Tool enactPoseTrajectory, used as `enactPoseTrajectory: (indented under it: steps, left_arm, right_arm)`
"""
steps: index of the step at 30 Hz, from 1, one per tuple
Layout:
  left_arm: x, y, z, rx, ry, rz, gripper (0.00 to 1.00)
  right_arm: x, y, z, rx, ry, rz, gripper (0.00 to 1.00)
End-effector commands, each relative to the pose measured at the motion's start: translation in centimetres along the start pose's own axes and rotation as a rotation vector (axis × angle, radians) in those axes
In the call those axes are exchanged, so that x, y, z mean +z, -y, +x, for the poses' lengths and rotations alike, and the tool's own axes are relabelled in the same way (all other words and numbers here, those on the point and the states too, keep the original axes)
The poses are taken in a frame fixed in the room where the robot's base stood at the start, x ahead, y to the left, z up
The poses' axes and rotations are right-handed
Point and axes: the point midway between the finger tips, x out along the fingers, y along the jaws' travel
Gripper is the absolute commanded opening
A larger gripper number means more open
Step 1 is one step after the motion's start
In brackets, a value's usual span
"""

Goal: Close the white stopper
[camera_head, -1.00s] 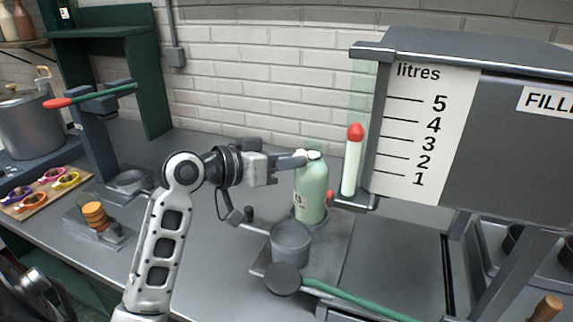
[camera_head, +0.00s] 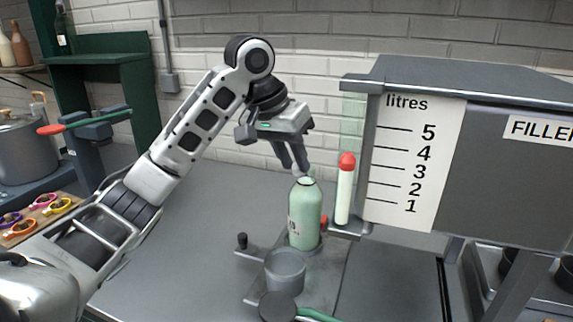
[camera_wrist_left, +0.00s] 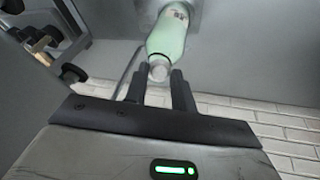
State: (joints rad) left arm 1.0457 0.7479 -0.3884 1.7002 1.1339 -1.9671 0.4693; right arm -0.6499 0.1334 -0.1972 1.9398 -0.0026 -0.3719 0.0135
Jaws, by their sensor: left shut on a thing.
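The pale green bottle (camera_head: 305,217) stands upright on the grey metal stand, and it also shows in the left wrist view (camera_wrist_left: 168,36). The white stopper (camera_wrist_left: 158,72) is at the bottle's mouth, between my fingertips in the wrist view. In the head view the fingers mostly hide it. My left gripper (camera_head: 299,170) reaches down from above the bottle top, and in the wrist view its fingers (camera_wrist_left: 160,86) are shut on the stopper. I cannot tell whether the stopper is fully seated. My right gripper is not in view.
A grey cup (camera_head: 285,270) stands in front of the bottle. A red-tipped white tube (camera_head: 344,190) and the filler tank with its litre scale (camera_head: 415,165) are close on the right. A pot (camera_head: 25,140) is far left. The bench behind my arm is clear.

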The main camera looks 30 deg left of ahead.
Motion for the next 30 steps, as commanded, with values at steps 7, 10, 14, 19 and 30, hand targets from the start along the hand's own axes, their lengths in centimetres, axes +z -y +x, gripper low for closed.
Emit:
enactPoseTrajectory:
  steps: [7,10,14,19,30]
  left_arm:
    - [-1.6,-0.3,-0.4,-0.056,0.208,-0.019,0.03]
    - [-2.0,-0.5,-0.3,-0.075,0.282,-0.024,0.03]
    - [-2.6,-0.7,-0.2,-0.098,0.370,-0.029,0.03]
    - [-3.3,-0.9,0.0,-0.123,0.468,-0.036,0.03]
    - [-4.0,-1.1,0.6,-0.159,0.610,-0.045,0.03]
  right_arm:
    - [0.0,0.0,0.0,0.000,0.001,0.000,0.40]
    - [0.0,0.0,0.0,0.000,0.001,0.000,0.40]
    - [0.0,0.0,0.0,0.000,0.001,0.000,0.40]
    - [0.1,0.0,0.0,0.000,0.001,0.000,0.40]
    - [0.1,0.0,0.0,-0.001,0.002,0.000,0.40]
